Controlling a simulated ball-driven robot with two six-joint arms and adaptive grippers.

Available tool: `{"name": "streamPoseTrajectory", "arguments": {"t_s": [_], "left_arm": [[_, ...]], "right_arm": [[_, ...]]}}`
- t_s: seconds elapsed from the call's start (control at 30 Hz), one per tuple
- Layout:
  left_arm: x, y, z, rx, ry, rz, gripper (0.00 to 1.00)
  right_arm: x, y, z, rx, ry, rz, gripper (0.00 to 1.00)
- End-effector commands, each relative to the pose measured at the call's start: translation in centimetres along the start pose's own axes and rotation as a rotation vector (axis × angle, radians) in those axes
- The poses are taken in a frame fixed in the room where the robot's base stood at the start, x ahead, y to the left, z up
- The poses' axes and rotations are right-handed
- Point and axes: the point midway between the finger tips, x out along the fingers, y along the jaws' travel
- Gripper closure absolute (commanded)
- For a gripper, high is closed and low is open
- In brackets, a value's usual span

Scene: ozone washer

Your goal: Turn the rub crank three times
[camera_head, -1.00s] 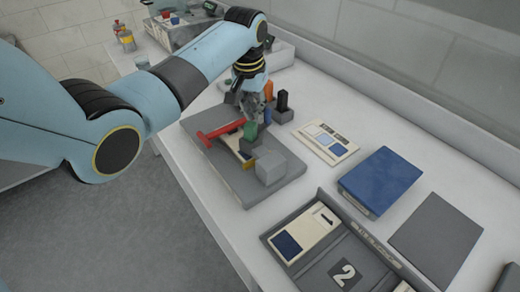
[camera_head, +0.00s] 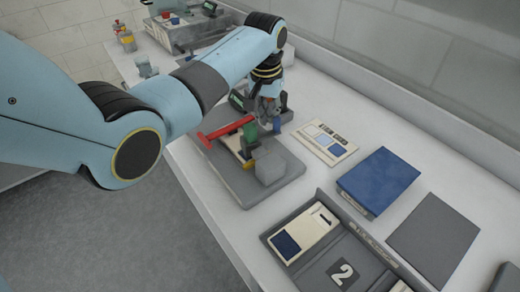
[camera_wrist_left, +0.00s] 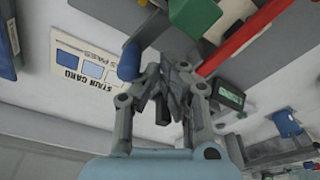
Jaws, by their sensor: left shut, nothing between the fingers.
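The rub device stands on a grey base plate (camera_head: 235,180), with a red bar (camera_head: 222,130), a green block (camera_head: 249,133) and a light grey block (camera_head: 270,168). A small blue knob (camera_head: 277,125) shows at its far right side and looks like the crank's handle; it also shows in the wrist view (camera_wrist_left: 130,62), beside a dark grey arm. My left gripper (camera_head: 266,112) is shut and empty. In the wrist view its fingers (camera_wrist_left: 165,85) are just right of the blue knob; whether they touch it I cannot tell. My right gripper is out of view.
A stain card (camera_head: 325,143), a blue book-like block (camera_head: 379,181) and a grey flat panel (camera_head: 433,238) lie to the right. A grey tray (camera_head: 325,203) marked 2 is in front. A grey bin (camera_head: 172,33) stands at the back left. White bench top is clear between them.

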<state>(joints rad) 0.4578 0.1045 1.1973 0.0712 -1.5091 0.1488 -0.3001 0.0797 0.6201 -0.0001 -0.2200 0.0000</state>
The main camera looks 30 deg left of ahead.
Motion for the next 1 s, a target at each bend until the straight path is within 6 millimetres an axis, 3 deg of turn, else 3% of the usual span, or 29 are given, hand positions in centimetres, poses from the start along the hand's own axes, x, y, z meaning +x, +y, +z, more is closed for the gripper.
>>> {"name": "streamPoseTrajectory", "arguments": {"t_s": [0.23, 0.5, 1.0], "left_arm": [[-0.1, 0.3, 0.1, 0.0, 0.0, 0.001, 1.0], [-0.3, 2.1, 1.0, -0.001, -0.001, 0.001, 1.0], [-0.2, 2.9, 1.7, 0.001, 0.0, 0.002, 1.0]], "right_arm": [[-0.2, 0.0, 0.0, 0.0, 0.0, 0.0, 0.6], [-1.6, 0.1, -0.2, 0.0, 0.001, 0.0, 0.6], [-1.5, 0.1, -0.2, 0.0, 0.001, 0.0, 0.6]]}}
